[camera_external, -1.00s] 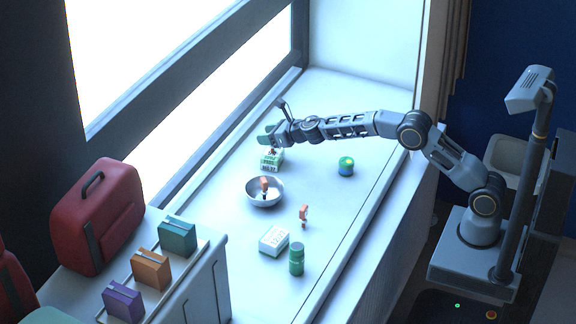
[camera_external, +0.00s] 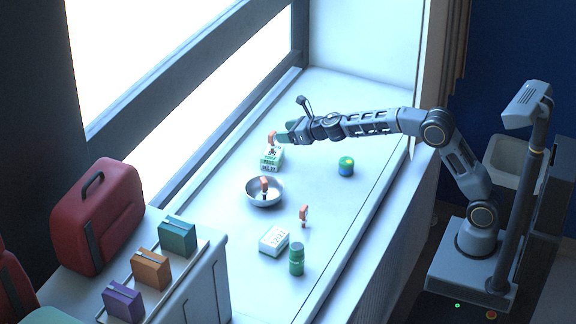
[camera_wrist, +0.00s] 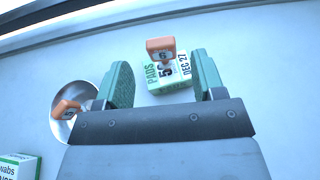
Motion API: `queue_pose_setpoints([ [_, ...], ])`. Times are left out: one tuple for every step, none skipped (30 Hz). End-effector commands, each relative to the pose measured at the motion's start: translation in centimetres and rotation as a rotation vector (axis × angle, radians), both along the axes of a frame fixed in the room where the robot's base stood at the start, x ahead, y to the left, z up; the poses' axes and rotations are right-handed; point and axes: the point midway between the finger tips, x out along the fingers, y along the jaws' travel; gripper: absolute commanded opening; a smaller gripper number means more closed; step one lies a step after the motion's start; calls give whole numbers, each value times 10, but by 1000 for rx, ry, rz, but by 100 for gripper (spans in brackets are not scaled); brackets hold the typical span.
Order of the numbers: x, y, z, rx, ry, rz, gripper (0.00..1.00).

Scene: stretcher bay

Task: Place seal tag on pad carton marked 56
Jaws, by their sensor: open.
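The pad carton (camera_external: 271,163) is a white and green box on the counter near the window. In the wrist view the pad carton (camera_wrist: 184,84) reads "PADS", a number starting with 5 that is partly covered, and "DEC 27". An orange seal tag (camera_external: 272,137) marked 6 stands on top of it; the same tag (camera_wrist: 161,49) shows in the wrist view. My gripper (camera_external: 286,137) is just right of the tag. In the wrist view its green fingers (camera_wrist: 160,80) are spread apart with nothing held between them.
A metal bowl (camera_external: 252,198) holds another orange tag (camera_external: 264,184). A third orange tag (camera_external: 304,213), a white carton (camera_external: 273,240), a green bottle (camera_external: 296,262) and a green-blue jar (camera_external: 346,166) stand on the counter.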

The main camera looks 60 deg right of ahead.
Motion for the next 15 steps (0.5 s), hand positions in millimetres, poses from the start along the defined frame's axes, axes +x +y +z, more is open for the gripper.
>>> queue_pose_setpoints([
  [-8,0,2,0,-3,0,63],
  [-12,0,3,0,-1,0,63],
  [-17,0,6,0,-2,0,63],
  [-20,0,8,0,-1,0,63],
  [-23,0,10,0,-2,0,63],
  [-27,0,11,0,0,0,63],
  [-30,0,12,0,-1,0,63],
  [-32,0,13,0,-1,0,63],
  [-34,0,14,0,0,0,63],
  [-36,0,15,0,0,0,63],
  [-37,0,16,0,-1,0,63],
  [-39,0,16,0,-1,0,63],
  [-39,0,16,0,0,0,63],
  [-40,0,16,0,0,0,63],
  [-41,0,17,7,0,-6,63],
])
